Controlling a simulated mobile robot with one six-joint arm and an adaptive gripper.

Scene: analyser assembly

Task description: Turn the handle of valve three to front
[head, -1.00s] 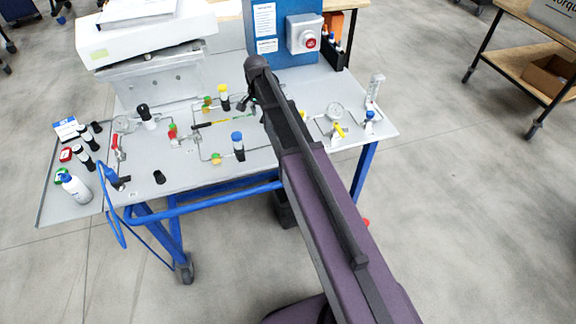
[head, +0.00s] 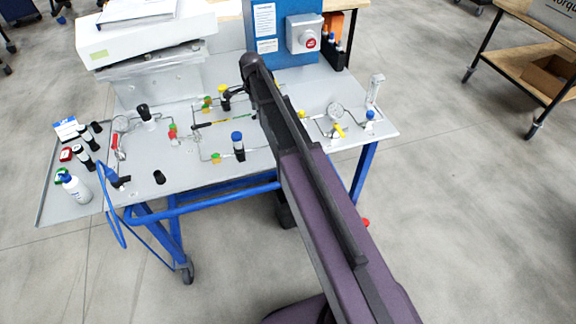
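The valve panel (head: 200,165) is a light grey tabletop with several valves and fittings joined by thin tubes. A yellow-capped black valve (head: 224,97) stands near its middle. A blue-capped black valve (head: 238,147) stands nearer the front, and a black-topped one (head: 145,114) is further left. No readable label shows which is valve three. My gripper (head: 236,92) is small and dark beside the end of my arm, close to the yellow-capped valve. I cannot tell whether it touches it, or whether its fingers are open. My arm hides part of the panel's middle right.
A red-handled fitting (head: 115,147) and a spray bottle (head: 72,186) are at the left. A white machine (head: 140,38) and a blue post with a red button (head: 310,43) stand behind.

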